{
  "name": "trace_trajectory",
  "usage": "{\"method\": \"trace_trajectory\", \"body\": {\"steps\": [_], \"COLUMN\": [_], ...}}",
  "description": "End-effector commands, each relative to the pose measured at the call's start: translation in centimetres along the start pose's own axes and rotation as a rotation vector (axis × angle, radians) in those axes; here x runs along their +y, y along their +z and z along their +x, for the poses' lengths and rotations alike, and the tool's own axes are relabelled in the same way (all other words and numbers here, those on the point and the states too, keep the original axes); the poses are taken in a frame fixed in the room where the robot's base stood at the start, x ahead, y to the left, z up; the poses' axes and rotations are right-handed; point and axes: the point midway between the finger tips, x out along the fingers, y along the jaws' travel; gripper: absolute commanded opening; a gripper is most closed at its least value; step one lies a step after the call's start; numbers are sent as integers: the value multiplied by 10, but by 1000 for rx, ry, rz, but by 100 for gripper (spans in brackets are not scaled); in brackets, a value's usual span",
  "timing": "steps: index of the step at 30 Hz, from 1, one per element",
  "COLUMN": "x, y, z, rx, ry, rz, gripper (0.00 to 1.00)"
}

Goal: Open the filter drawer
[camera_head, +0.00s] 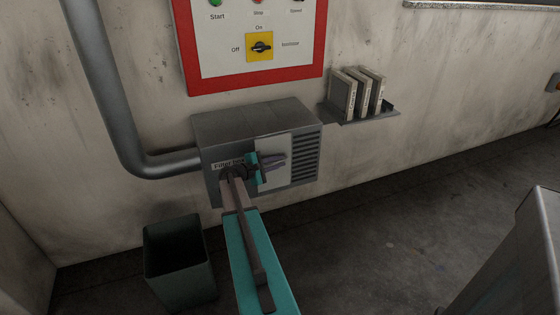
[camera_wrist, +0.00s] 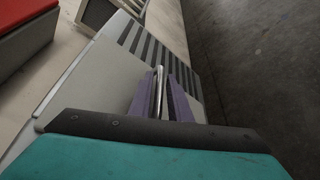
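The filter box (camera_head: 250,118) is a grey metal housing on the wall with a label on its front. A pale plate (camera_head: 273,150), which looks like the drawer front, sits flush in it beside dark vent slots. My gripper (camera_head: 275,161) is at this plate, with its purple fingers pointing towards it. In the wrist view, a thin metal bar handle (camera_wrist: 159,84) stands between the two fingers (camera_wrist: 160,95), which look closed on it. The pale plate (camera_wrist: 90,85) is behind the handle there. My arm and gripper hide part of the box front in the head view.
A red-framed control panel (camera_head: 187,60) hangs above the box. A shelf (camera_head: 362,117) with upright filter-like blocks (camera_head: 357,92) is to its right. A pipe (camera_head: 100,80) enters from the left. An open bin (camera_head: 180,285) stands below.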

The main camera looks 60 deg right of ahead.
Motion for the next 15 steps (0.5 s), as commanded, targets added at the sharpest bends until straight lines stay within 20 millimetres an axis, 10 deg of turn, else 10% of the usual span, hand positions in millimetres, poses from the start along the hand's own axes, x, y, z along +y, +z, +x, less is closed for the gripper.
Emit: {"method": "trace_trajectory", "body": {"steps": [9,15], "x": [0,0], "y": [0,0], "z": [2,2], "rx": [0,1], "ry": [1,0], "rz": [0,0], "gripper": [17,0]}}
